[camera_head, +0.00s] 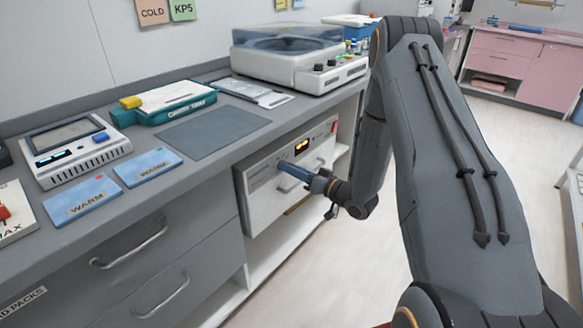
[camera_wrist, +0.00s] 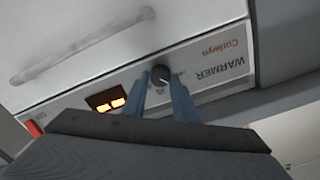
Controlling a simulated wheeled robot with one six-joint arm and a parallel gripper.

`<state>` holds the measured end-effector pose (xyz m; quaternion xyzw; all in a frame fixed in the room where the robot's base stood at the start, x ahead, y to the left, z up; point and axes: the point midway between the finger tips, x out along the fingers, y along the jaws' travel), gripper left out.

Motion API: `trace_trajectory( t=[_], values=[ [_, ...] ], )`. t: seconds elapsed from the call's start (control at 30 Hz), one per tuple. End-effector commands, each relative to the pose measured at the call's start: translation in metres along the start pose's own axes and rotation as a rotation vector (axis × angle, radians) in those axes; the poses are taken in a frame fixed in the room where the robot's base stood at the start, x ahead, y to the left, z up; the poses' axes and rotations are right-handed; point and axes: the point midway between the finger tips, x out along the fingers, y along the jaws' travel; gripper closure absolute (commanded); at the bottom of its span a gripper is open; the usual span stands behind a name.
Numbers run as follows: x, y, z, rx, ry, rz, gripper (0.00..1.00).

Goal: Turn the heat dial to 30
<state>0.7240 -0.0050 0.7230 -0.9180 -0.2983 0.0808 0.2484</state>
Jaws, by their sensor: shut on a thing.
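The warmer (camera_head: 268,190) is a white drawer unit set under the counter. It also shows in the wrist view (camera_wrist: 70,60), upside down, with the word WARMER on its panel. Its dark round heat dial (camera_wrist: 160,74) has a pale pointer line. The lit orange display (camera_wrist: 107,102) is beside it; it also shows in the head view (camera_head: 301,146), too small to read. My gripper (camera_wrist: 161,84) has its two blue fingers on either side of the dial, shut on it. In the head view my gripper (camera_head: 290,168) reaches the panel and hides the dial.
The warmer's long handle (camera_wrist: 82,46) runs across its drawer front. A red switch (camera_wrist: 34,128) sits at the panel's end. The grey counter above holds blue WARM packs (camera_head: 148,167), a centrifuge-like device (camera_head: 300,55) and a grey mat (camera_head: 213,131). Open floor lies right of the counter.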

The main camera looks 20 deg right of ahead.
Motion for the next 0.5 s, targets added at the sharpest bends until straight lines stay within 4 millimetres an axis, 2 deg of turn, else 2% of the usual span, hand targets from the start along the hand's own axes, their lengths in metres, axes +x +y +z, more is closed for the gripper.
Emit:
trace_trajectory(
  t=[0.2,0.5],
  values=[
    [-0.0002,0.0002,-0.0006,0.139,0.000,0.000,0.96],
    [-0.0003,0.0009,0.0001,0.241,0.000,0.001,0.96]
  ],
)
